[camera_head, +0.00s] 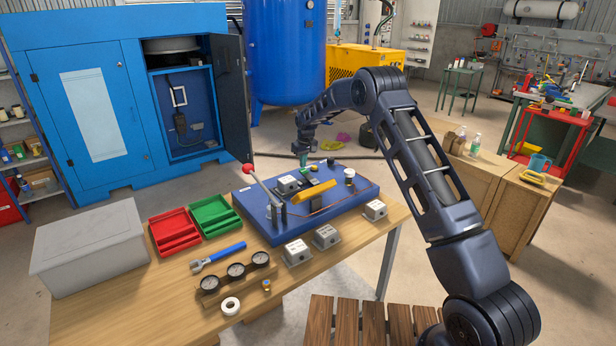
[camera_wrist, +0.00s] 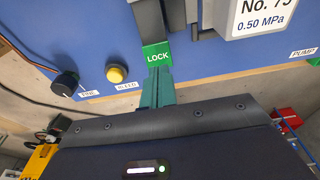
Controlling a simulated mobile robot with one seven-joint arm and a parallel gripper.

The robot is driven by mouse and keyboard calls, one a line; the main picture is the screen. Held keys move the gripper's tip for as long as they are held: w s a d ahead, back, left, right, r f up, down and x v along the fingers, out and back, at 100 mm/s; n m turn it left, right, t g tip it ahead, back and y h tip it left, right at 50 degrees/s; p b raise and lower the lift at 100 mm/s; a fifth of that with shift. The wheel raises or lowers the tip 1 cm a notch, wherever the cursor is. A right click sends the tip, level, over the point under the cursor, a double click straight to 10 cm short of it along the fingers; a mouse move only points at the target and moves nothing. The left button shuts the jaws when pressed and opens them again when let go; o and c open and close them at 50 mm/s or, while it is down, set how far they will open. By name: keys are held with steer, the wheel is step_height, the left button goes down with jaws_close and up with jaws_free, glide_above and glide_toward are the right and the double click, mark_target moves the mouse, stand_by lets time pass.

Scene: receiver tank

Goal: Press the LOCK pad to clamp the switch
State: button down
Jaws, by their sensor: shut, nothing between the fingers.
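The green LOCK pad (camera_wrist: 157,53) shows in the wrist view at the end of a dark strip on the blue board (camera_wrist: 215,62). My gripper (camera_wrist: 158,72) is shut and empty, its green fingertips right at the pad's lower edge. I cannot tell whether they touch it. In the head view my gripper (camera_head: 303,160) is at the board's far edge; the pad is too small to make out there. A grey switch box with a white label "0.50 MPa" (camera_wrist: 262,16) sits on the board beside the pad; it also shows in the head view (camera_head: 288,184).
A yellow button (camera_wrist: 117,74) and a black knob (camera_wrist: 65,82) are left of the pad. A red-knobbed lever (camera_head: 248,170) and a yellow bar (camera_head: 313,191) stand on the board. Loose grey boxes (camera_head: 327,236), a wrench (camera_head: 217,257) and gauges (camera_head: 235,271) lie on the wooden bench.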

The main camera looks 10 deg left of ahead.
mark_target(303, 170)
steer(key=shift+f, duration=1.65)
steer(key=shift+r, duration=3.55)
steer(key=shift+r, duration=0.1)
